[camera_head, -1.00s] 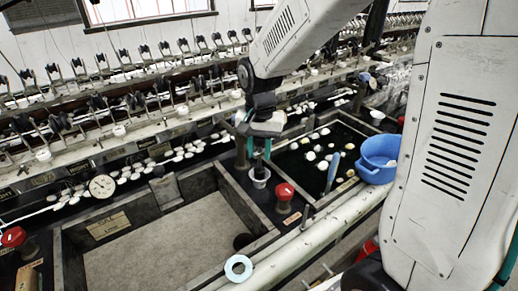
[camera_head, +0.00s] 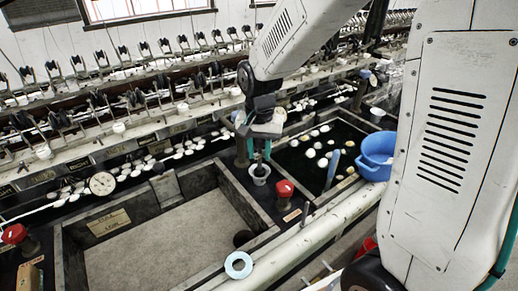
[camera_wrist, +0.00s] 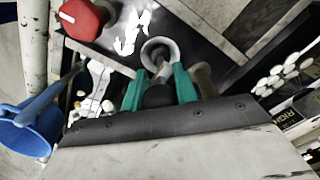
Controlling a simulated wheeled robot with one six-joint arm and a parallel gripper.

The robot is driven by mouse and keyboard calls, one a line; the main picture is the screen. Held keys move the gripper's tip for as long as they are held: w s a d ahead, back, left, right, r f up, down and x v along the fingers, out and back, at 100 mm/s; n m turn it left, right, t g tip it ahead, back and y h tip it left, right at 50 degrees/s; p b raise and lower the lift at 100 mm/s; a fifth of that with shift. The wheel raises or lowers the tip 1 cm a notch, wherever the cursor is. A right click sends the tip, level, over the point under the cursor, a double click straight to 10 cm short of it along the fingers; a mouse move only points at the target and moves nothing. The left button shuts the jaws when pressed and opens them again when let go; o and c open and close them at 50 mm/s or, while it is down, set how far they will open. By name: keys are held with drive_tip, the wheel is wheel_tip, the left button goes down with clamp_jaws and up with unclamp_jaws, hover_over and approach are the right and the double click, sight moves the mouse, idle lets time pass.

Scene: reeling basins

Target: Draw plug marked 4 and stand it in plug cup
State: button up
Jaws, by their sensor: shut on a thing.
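My gripper (camera_head: 259,154) points down over the small pale plug cup (camera_head: 260,174), which stands on the dark divider between two basins. In the wrist view, its green fingers (camera_wrist: 159,88) are shut on a dark, rounded plug (camera_wrist: 158,97). A greyish part shows beyond the fingers inside the mouth of the cup (camera_wrist: 149,46); I cannot tell whether the plug touches the cup's bottom. The number on the plug is not visible. A dark round spot (camera_head: 242,238) shows in the near corner of the left basin (camera_head: 160,250).
A red-topped knob (camera_head: 284,188) stands just right of the cup, and a brownish post (camera_head: 241,152) on its left. The right basin (camera_head: 290,160) holds pale cocoons. A blue bowl (camera_head: 376,157) and a pale blue ring (camera_head: 238,265) are near the front rail.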

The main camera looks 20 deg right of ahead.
drive_tip(key=o, duration=0.9)
drive_tip(key=shift+r, duration=0.15)
wheel_tip(320, 180, up, 8)
drive_tip(key=shift+f, duration=0.2)
